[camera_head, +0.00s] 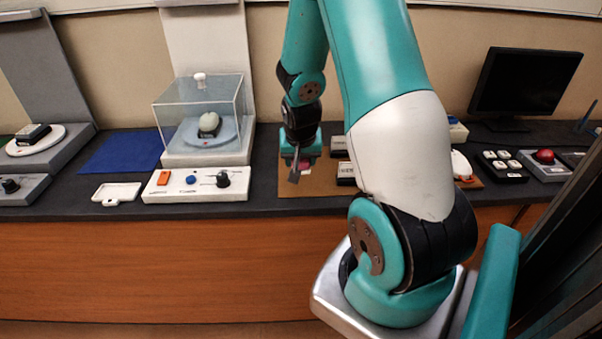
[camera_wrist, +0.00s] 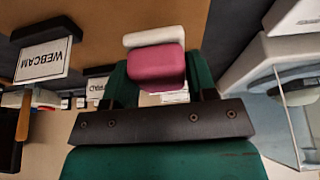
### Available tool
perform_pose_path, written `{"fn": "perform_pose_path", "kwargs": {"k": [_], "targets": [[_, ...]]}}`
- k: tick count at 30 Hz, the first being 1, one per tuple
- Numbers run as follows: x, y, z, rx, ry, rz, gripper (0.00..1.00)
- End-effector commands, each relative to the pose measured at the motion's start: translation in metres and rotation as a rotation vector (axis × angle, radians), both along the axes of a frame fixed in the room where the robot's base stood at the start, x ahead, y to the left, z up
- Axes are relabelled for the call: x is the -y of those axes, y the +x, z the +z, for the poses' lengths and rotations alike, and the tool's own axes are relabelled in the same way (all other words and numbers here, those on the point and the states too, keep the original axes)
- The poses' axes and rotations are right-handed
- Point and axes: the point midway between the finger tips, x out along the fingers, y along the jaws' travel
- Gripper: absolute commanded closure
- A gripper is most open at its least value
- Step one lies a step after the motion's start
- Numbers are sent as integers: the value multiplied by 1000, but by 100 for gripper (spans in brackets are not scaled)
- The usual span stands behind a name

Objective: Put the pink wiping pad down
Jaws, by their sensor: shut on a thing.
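The pink wiping pad (camera_wrist: 157,66) has a pink body with a white layer along one side. In the wrist view it sits between the two green fingers of my gripper (camera_wrist: 156,72), which is shut on it. In the head view my gripper (camera_head: 301,165) points down over the brown mat (camera_head: 296,187) on the dark counter, and only a small bit of pink shows there. I cannot tell whether the pad touches the mat.
A clear case (camera_head: 199,105) and a white control panel (camera_head: 196,185) stand left of my gripper. A blue mat (camera_head: 121,151) lies farther left. Small labelled boxes, one a WEBCAM box (camera_wrist: 43,60), stand by the brown mat. A monitor (camera_head: 525,81) stands at right.

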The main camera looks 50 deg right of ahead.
Motion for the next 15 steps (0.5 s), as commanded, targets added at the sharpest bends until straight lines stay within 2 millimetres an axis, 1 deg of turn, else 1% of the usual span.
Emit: {"fn": "perform_pose_path", "kwargs": {"k": [1,5,9,12,15], "targets": [[0,0,-6,-1,0,0,74],[0,0,-17,-1,0,0,74],[0,0,-38,-2,1,0,74],[0,0,-46,0,0,-1,74],[0,1,-47,3,-1,-1,74]]}}
